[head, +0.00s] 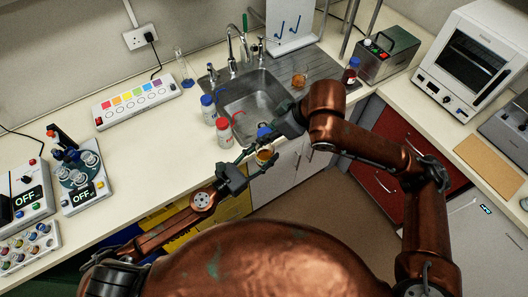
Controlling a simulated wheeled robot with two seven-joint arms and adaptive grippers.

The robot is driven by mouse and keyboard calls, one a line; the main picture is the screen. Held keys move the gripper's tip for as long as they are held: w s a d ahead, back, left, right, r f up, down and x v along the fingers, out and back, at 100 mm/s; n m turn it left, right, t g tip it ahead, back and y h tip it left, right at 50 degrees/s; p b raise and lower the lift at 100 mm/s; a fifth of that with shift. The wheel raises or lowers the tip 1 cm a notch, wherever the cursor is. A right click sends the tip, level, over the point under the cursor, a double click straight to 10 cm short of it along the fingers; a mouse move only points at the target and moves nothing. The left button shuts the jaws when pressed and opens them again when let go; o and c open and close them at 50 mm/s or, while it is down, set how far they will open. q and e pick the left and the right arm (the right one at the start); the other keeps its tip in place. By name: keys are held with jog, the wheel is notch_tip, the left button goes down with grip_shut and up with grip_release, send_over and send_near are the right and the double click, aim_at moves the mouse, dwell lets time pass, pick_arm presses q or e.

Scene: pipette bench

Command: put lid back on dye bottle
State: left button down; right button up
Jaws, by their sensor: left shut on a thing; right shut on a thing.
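The dye bottle (265,156), small with amber-brown contents, is held in front of the bench edge by my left gripper (256,163), which is shut on it. The blue lid (264,132) is just above the bottle in the picture. My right gripper (272,132), reaching in from the right, is shut on the lid. The lid looks close over the bottle's mouth; whether they touch cannot be told. The fingers partly hide both.
A red-capped bottle (223,131) and a blue-capped bottle (208,109) stand on the counter close to my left gripper. Behind are the sink (250,95), an amber beaker (299,78) and a dark blue-capped bottle (351,72).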

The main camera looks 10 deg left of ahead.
aim_at(265, 151)
jog(key=shift+r, duration=0.1)
dwell(0.4)
jog(key=shift+f, duration=0.95)
jog(key=shift+f, duration=0.55)
dwell(0.3)
